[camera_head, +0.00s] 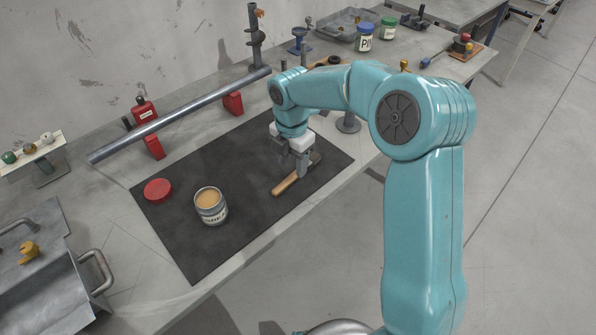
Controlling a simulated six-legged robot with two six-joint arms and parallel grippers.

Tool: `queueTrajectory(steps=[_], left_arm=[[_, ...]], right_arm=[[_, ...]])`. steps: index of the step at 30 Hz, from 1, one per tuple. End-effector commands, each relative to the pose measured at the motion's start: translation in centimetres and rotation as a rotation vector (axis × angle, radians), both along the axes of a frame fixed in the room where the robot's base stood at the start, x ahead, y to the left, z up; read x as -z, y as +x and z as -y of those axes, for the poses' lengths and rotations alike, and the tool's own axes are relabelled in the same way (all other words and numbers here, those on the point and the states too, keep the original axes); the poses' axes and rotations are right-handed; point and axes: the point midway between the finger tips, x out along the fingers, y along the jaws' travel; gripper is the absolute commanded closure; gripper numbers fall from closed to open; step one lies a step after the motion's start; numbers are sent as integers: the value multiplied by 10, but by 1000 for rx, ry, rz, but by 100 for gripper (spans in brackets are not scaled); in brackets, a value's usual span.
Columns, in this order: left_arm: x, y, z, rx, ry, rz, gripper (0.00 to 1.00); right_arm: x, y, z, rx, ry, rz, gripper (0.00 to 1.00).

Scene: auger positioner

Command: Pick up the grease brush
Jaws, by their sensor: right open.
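The grease brush (287,185) lies on the dark mat (240,244), its wooden handle pointing to the lower left. Its far end is partly hidden by my right gripper (303,173). My right gripper is open and points down over the brush, with its fingertips close to the upper end of the handle. I cannot tell whether the fingers touch it. An open grease tin (210,207) with tan contents stands on the mat to the left of the brush. My left gripper is not in view.
A red lid (157,190) lies on the mat. A long metal bar (185,113) rests on red supports (233,104) behind it. A metal box with handles (45,275) stands at the lower left. Jars (364,37) and a grey tray (345,24) stand at the back.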

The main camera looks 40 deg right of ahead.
Motion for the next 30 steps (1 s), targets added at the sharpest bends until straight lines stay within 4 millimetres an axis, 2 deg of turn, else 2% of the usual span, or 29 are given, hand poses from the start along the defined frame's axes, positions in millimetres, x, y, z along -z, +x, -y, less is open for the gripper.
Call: queueTrajectory(steps=[10,19,20,24,30], left_arm=[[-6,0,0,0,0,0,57],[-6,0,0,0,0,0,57],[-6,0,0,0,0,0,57],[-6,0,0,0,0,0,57],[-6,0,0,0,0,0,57]], right_arm=[[46,7,-5,0,0,-3,49],[53,8,-4,1,0,0,49],[53,8,-4,1,0,0,55],[53,8,-5,1,0,0,100],[53,8,-4,0,0,0,100]])
